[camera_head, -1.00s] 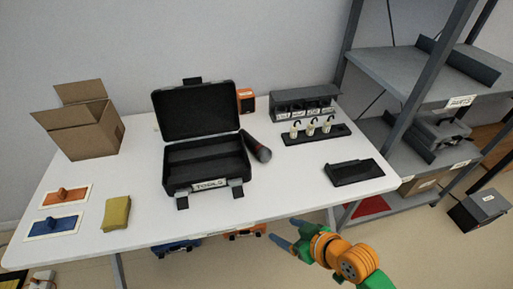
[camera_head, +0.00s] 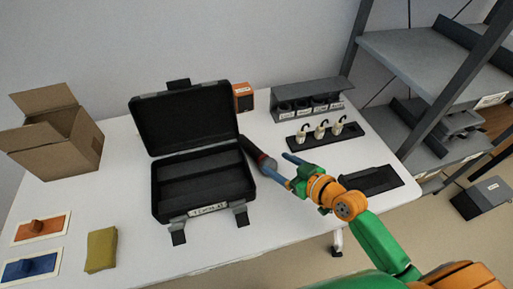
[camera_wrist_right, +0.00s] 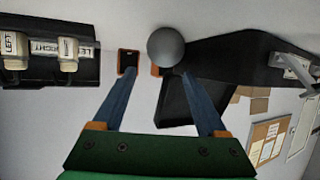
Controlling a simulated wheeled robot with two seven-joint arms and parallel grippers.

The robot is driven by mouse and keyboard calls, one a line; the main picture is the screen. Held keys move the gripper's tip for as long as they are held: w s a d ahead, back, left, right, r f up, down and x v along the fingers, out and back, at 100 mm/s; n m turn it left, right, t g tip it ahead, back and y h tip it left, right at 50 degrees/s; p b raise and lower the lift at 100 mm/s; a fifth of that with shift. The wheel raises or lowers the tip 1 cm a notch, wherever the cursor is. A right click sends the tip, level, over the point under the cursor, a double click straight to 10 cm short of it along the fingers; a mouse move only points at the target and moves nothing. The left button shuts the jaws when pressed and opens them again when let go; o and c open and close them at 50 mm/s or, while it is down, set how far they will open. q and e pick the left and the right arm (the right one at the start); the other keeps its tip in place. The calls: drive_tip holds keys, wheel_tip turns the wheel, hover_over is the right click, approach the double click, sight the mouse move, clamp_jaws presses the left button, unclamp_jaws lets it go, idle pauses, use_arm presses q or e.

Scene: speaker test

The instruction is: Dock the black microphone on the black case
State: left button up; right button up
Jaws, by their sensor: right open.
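In the right wrist view the microphone's grey round head (camera_wrist_right: 166,46) shows just beyond and between the fingertips (camera_wrist_right: 159,74). The handle is mostly hidden there. My left gripper is not in view.
A black rack with white labelled pieces (camera_head: 321,131) and a grey holder (camera_head: 312,102) stand behind my right gripper. A flat black stand (camera_head: 372,180) is partly behind my arm.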

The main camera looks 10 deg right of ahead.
sight(266, 158)
drive_tip(key=x, duration=0.5)
drive_tip(key=shift+a+f, duration=0.1)
drive_tip(key=shift+a, duration=0.1)
drive_tip(key=shift+s, duration=0.2)
drive_tip(key=c, duration=0.6)
clamp_jaws()
